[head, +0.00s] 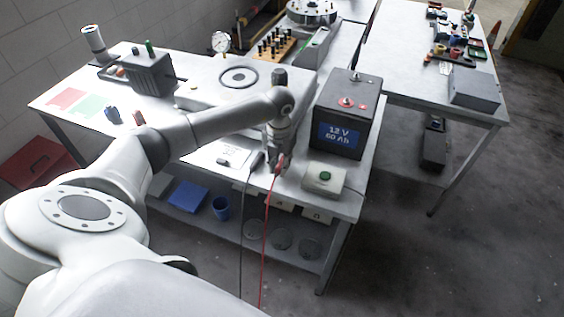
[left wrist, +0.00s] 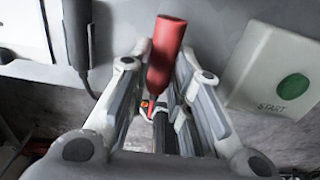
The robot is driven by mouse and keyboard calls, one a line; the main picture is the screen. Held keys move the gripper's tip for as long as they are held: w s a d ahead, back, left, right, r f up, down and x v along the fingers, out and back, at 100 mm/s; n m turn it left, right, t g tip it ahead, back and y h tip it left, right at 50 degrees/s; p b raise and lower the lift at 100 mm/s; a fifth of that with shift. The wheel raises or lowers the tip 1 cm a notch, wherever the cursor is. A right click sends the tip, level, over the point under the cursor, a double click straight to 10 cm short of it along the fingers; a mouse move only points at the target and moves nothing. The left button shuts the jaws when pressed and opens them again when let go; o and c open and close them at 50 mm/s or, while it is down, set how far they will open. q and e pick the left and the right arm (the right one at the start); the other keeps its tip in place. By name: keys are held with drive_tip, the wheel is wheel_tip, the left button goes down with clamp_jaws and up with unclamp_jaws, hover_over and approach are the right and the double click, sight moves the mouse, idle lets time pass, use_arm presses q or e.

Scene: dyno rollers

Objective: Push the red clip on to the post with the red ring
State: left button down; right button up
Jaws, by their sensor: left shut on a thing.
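My left gripper (head: 277,166) points down at the front edge of the workbench. It is shut on the red clip (head: 282,160), whose red cable hangs down past the edge. In the left wrist view the red clip (left wrist: 166,50) sticks out from between the two fingers (left wrist: 158,95). The black battery (head: 340,120), marked 12 V 60 Ah, stands to the right of the gripper. The post with the red ring (head: 347,101) is on its top, nearer the front, apart from the clip. A second post (head: 356,77) stands farther back. My right gripper is not in view.
A black clip (head: 256,161) with a dark cable lies just left of the gripper; it also shows in the left wrist view (left wrist: 78,40). A START box with a green button (head: 325,176) sits before the battery. A pressure gauge (head: 221,42) stands farther back.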

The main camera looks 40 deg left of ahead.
sight(280, 166)
use_arm(q)
drive_tip(key=shift+r+p, duration=1.6)
drive_tip(key=shift+r, duration=1.05)
drive_tip(key=shift+d, duration=0.1)
